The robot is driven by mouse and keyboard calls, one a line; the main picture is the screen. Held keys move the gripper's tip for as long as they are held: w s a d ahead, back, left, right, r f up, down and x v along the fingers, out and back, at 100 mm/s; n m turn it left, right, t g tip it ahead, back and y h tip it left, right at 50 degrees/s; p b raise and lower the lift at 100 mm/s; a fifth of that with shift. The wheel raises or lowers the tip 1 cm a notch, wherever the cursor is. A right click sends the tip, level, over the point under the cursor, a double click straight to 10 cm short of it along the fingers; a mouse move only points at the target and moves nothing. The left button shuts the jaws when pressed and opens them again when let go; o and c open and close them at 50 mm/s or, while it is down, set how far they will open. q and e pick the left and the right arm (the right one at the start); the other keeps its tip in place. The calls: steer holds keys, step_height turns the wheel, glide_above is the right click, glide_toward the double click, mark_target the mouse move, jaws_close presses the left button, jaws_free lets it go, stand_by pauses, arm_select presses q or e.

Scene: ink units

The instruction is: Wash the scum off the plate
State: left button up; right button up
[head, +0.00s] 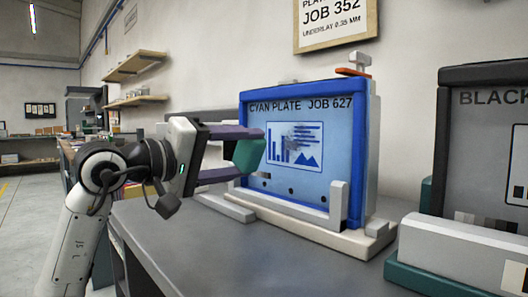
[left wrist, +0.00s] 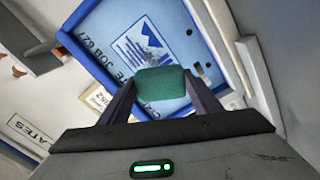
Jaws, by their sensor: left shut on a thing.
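The cyan plate (head: 335,135) stands upright in a blue frame on the workbench, printed with "CYAN PLATE JOB 627" and a chart. A greyish smudge (head: 293,138) shows over the chart, and grey marks also show on the plate in the left wrist view (left wrist: 203,74). My left gripper (head: 246,154) is shut on a green sponge (left wrist: 161,88). The sponge is in front of the plate's left part; I cannot tell whether it touches. The sponge and gripper hide part of the plate's left side. My right gripper is not in view.
The plate's pale stand (head: 310,234) rests on the grey bench (head: 180,240). To the right are a dark plate unit (head: 475,150) marked "BLACK" and a light grey block (head: 465,250) on a teal base. Open floor lies at the far left.

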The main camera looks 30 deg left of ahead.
mark_target(320, 152)
arm_select(q)
steer(key=shift+w, duration=0.3)
steer(key=shift+w+d+r+p, duration=0.25)
steer(key=shift+w+d+p, duration=0.2)
steer(key=shift+w+p, duration=0.25)
steer(key=shift+p+x, duration=0.6)
steer(key=shift+x, duration=1.3)
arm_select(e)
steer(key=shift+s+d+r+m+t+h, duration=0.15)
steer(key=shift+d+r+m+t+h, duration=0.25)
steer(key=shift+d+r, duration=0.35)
arm_select(q)
steer(key=shift+f, duration=0.2)
steer(key=shift+p+x, duration=0.4)
steer(key=shift+x, duration=0.7)
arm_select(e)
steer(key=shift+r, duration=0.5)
arm_select(q)
steer(key=shift+s+d, duration=0.45)
steer(key=shift+d, duration=1)
steer(key=shift+s+d, duration=0.5)
steer(key=shift+d, duration=0.9)
steer(key=shift+s+d, duration=0.45)
steer(key=shift+d, duration=1)
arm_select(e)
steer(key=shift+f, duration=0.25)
arm_select(q)
steer(key=shift+b, duration=0.3)
